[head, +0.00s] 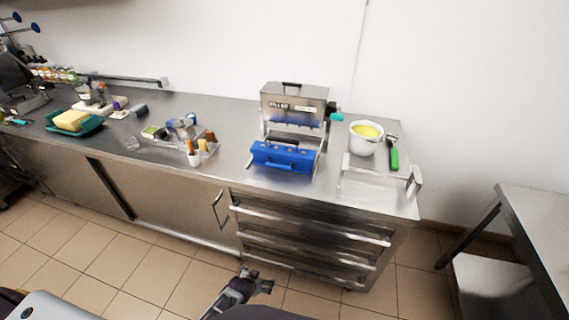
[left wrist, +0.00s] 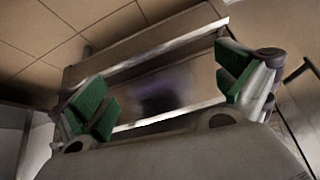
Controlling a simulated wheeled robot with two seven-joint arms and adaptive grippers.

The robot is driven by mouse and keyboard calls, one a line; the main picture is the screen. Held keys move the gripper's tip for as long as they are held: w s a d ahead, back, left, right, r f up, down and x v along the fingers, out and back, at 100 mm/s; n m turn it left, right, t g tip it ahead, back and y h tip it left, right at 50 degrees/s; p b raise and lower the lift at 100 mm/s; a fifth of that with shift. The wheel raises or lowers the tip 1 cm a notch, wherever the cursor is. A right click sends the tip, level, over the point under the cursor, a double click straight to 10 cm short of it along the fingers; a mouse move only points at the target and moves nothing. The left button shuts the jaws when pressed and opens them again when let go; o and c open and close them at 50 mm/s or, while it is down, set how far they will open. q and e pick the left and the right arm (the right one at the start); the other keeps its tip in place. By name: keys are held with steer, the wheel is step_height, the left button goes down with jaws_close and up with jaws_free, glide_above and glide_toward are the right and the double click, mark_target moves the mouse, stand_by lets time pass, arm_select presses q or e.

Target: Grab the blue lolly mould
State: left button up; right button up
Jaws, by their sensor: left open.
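The blue lolly mould (head: 284,157) sits on the steel counter, in front of and partly under a boxy steel machine (head: 294,103). It has a row of round marks and a handle on its front. My left gripper (head: 257,280) is low in front of the counter, over the floor, well below and apart from the mould. In the left wrist view its green-padded fingers (left wrist: 165,95) are spread apart with nothing between them. The mould is not in the left wrist view. My right gripper is not in view.
Right of the machine stand a white bowl (head: 364,143) with yellow contents and a green-handled tool (head: 394,159). A tray of small items (head: 178,147) lies to the left. Drawers (head: 305,237) with bar handles are below the mould. A side table (head: 535,220) stands at right.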

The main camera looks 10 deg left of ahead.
arm_select(q)
steer(key=w+r+t, duration=0.1)
steer(key=w+r, duration=0.4)
steer(key=r, duration=0.6)
steer(key=w+d+r+t, duration=0.1)
steer(key=w+r, duration=0.4)
steer(key=r, duration=0.7)
steer(key=w+r+n+t+b, duration=0.1)
steer(key=w+r+t, duration=0.2)
steer(key=w+r, duration=0.3)
steer(key=shift+w+d+r, duration=0.1)
steer(key=shift+r, duration=1.35)
steer(key=shift+d+r, duration=0.1)
steer(key=shift+r, duration=1.3)
step_height(320, 180, up, 11)
steer(key=t, duration=0.2)
steer(key=shift+a+f, duration=0.15)
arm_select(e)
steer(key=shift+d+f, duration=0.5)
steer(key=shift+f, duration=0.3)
arm_select(q)
steer(key=shift+w+f, duration=0.1)
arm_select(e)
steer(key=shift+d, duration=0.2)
arm_select(q)
steer(key=shift+x, duration=4.1)
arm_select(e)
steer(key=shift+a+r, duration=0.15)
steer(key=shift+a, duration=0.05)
